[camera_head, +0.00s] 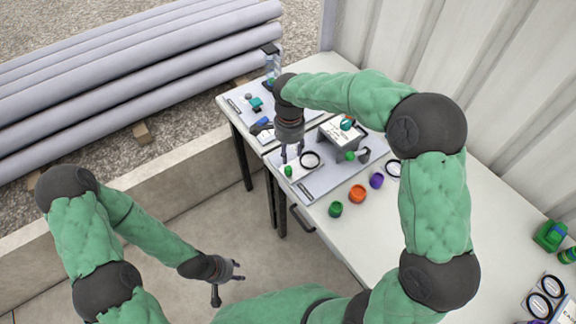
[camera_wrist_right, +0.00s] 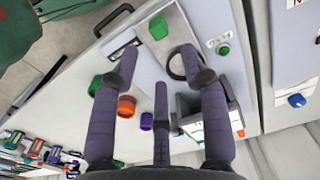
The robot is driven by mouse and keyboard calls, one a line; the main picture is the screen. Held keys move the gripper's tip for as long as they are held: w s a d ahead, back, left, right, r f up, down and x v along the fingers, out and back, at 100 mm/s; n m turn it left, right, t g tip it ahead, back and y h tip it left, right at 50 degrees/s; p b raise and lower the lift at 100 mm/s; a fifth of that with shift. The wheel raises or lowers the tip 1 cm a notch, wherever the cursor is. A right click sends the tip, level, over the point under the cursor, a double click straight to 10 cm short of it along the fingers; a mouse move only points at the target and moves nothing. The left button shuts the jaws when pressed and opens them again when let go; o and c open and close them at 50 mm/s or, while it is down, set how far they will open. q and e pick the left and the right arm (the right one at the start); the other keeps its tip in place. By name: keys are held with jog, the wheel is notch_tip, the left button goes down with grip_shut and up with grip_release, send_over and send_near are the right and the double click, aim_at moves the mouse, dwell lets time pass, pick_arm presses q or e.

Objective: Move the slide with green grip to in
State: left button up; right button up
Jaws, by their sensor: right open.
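The slide with a green grip is a pale metal plate on the light grey board, and its green grip (camera_head: 288,171) shows at the board's near left corner. In the right wrist view the green grip (camera_wrist_right: 158,28) sits on the plate, ahead of the fingers. My right gripper (camera_head: 292,157) points down above the board, close to the grip. Its fingers are spread with nothing between them, also in the wrist view (camera_wrist_right: 162,62). I cannot tell the height gap. My left gripper (camera_head: 239,270) hangs off the table over the floor, fingers apart and empty.
A black ring (camera_head: 310,160) lies beside the slide. A grey box (camera_head: 341,134) stands behind it on the board. Green (camera_head: 336,209), orange (camera_head: 357,194) and purple (camera_head: 376,181) caps lie on the white table. Another board (camera_head: 240,101) is at the far end.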

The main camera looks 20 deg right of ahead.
aim_at(289, 167)
notch_tip(289, 167, down, 9)
jog(key=shift+f+b, duration=0.15)
jog(key=shift+b, duration=1.1)
